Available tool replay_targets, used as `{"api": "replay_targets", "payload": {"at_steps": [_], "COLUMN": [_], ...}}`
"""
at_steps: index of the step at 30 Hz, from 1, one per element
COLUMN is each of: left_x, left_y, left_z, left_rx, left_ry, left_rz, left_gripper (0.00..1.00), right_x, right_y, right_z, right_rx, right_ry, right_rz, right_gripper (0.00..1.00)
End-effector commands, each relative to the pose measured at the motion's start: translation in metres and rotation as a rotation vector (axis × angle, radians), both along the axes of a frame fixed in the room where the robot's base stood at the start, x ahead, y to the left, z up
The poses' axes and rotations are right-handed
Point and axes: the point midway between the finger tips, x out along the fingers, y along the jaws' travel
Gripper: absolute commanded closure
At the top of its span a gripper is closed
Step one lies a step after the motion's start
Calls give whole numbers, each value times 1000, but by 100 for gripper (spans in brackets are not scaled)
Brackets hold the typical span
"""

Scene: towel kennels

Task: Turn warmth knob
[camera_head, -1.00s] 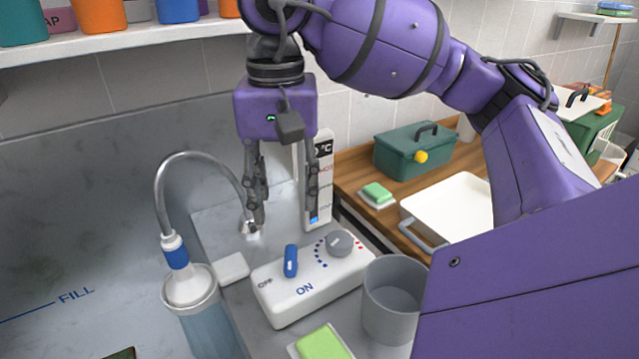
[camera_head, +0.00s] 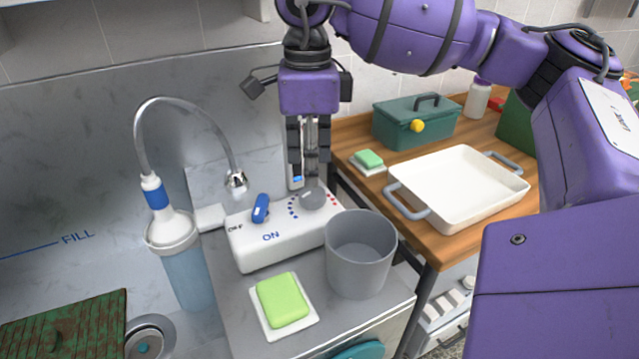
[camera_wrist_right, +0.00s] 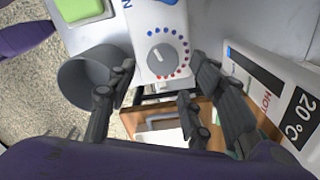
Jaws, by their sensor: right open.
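The warmth knob (camera_head: 313,199) is grey and round, ringed by blue and red dots, on the right end of a white control box (camera_head: 275,243). In the right wrist view the knob (camera_wrist_right: 167,62) shows a pale pointer line. My right gripper (camera_head: 306,179) points down just above and behind the knob. It is open and empty; in the wrist view its fingers (camera_wrist_right: 163,80) lie on either side of the knob, seemingly without touching it. A blue switch (camera_head: 260,208) stands between OFF and ON on the same box. My left gripper is out of view.
A grey cup (camera_head: 360,262) stands close to the box's front right, and a green sponge (camera_head: 282,299) lies in front. A temperature panel reading 20 °C (camera_wrist_right: 297,105) stands close to the fingers. A white tray (camera_head: 456,190) is at right.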

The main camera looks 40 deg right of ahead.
Motion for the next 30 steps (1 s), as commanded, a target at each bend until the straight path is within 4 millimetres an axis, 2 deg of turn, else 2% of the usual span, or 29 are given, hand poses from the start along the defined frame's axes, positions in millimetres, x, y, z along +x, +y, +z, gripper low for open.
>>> {"api": "replay_targets", "payload": {"at_steps": [3, 10, 15, 22, 30], "left_x": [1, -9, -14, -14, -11], "left_y": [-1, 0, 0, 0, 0], "left_z": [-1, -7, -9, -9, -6], "left_rx": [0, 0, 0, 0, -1], "left_ry": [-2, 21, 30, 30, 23], "left_rz": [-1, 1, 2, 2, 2], "left_gripper": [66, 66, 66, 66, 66], "right_x": [-1, -1, -1, -1, -1], "right_y": [-1, -1, -1, 0, 0], "right_z": [-22, -53, -62, -62, -62], "right_rx": [-3, -1, -1, 0, 0], "right_ry": [3, 2, 1, 0, 1], "right_rz": [0, 3, 3, 4, 5], "right_gripper": [53, 53, 53, 53, 88]}}
